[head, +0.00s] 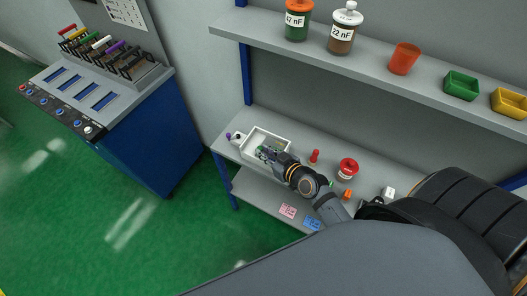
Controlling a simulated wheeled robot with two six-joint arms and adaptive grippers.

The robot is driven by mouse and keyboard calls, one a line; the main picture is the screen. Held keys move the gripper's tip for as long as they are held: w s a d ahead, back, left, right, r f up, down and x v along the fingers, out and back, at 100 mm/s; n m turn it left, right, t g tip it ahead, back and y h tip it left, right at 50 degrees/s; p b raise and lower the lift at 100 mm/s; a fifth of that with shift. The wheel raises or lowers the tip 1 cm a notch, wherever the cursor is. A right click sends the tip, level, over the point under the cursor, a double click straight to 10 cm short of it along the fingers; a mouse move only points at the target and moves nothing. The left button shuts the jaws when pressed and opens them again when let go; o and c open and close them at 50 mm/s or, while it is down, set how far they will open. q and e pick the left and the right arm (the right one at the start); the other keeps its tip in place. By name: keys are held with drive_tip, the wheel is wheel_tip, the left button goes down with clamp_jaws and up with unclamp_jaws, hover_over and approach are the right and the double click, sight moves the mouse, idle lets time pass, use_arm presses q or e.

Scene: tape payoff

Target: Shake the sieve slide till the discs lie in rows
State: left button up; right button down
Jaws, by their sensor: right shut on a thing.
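A white open tray (283,137) sits at the left end of the grey workbench. My right gripper (264,153) reaches in from the right, low over the tray's near side. It is shut on a small part there, which looks like the sieve slide but is mostly hidden by the fingers. The discs are too small or too hidden to make out, so I cannot tell how they lie. My left gripper is not in view.
A red peg (315,156), a red roll (348,168) and an orange piece (347,194) stand right of the tray. A shelf (375,54) with jars and bins hangs above. A blue cabinet (135,143) stands left.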

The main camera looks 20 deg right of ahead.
drive_tip(key=c, duration=1.3)
unclamp_jaws()
drive_tip(key=shift+d+f, duration=0.1)
drive_tip(key=shift+d, duration=0.05)
drive_tip(key=shift+o, duration=0.2)
drive_tip(key=v, duration=0.7)
drive_tip(key=shift+s, duration=0.15)
